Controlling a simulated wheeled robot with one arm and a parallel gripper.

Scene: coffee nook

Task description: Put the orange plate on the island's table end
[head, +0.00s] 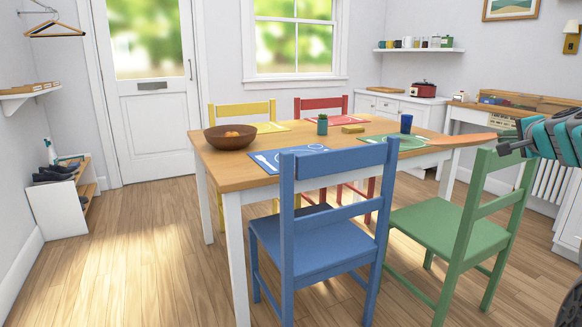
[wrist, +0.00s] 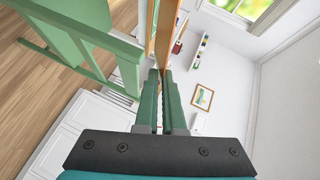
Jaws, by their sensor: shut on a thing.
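The orange plate (head: 462,140) is seen nearly edge-on in the head view, sticking out to the left of my gripper (head: 508,142). My gripper is shut on the plate's right edge. In the wrist view, the plate (wrist: 165,38) shows as a narrow orange strip running away from between the closed fingers (wrist: 161,75). The plate appears in front of the right end of the wooden table (head: 250,178); I cannot tell how high it is above that top.
A blue chair (head: 322,238), a green chair (head: 445,240), a yellow chair (head: 243,110) and a red chair (head: 321,103) surround the table. Open floor lies left.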

